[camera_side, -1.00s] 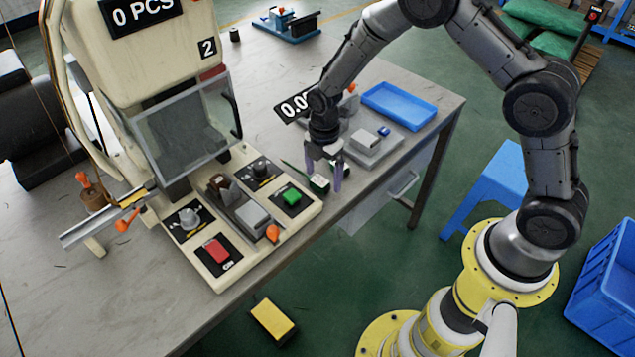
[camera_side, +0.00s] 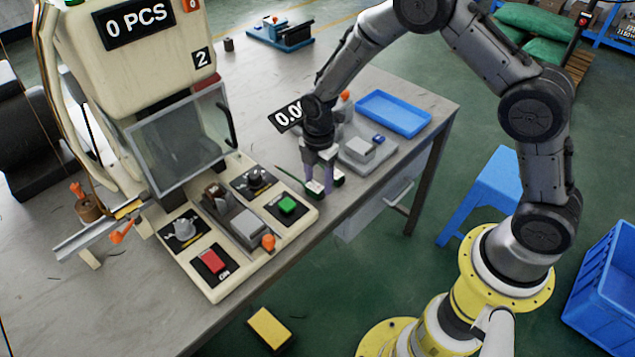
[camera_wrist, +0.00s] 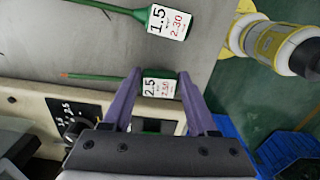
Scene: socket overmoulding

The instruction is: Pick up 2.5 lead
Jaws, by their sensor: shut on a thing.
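The 2.5 lead (camera_wrist: 158,88) is a green plug body with a white label reading 2.5 and 2.50, with a thin cable running left. It lies between the two purple fingers of my gripper (camera_wrist: 161,74) in the wrist view, and the fingers are shut on it. In the side view my gripper (camera_side: 318,182) is low at the table's front edge, right of the machine panel. Green plug bodies show at its fingers there, too small to read. The 1.5 lead (camera_wrist: 168,22), with a label reading 1.5 and 2.30, lies apart from my gripper.
The machine's control panel (camera_side: 228,274) with knobs and buttons stands just left of my gripper. A scale (camera_side: 362,150) and a blue tray (camera_side: 394,112) are behind it to the right. The table's (camera_side: 330,222) front edge is close by. A blue stool (camera_side: 486,188) stands off the table.

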